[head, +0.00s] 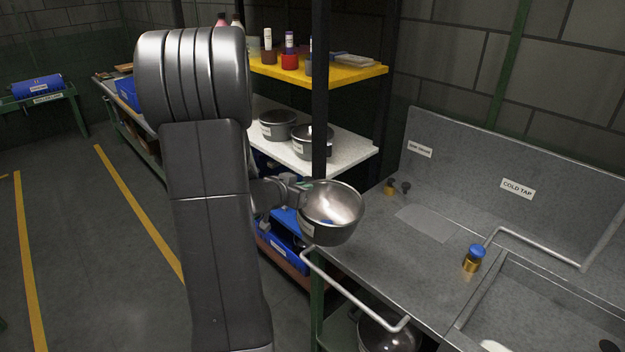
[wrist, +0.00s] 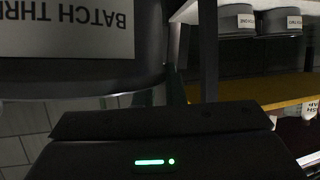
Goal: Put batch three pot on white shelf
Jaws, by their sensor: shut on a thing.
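The batch three pot (head: 330,215) is a round metal pot with its mouth tilted toward the camera in the head view. My gripper (head: 300,192) is shut on its near left side and holds it in the air in front of a shelf post. In the upside-down wrist view, the pot's wall (wrist: 140,72) and its label, cut off after "BATCH THR", fill the upper left. The white shelf (head: 352,160) is behind the held pot and holds two labelled pots, one at the left (head: 278,124) and one at the right (head: 312,142). The fingertips are largely hidden.
A dark upright post (head: 320,90) stands at the shelf's front corner. A yellow shelf (head: 350,78) with bottles is above. Blue bins (head: 280,243) are below. A steel sink counter (head: 400,270) with a rail (head: 345,290) is at the right. The white shelf's right end is bare.

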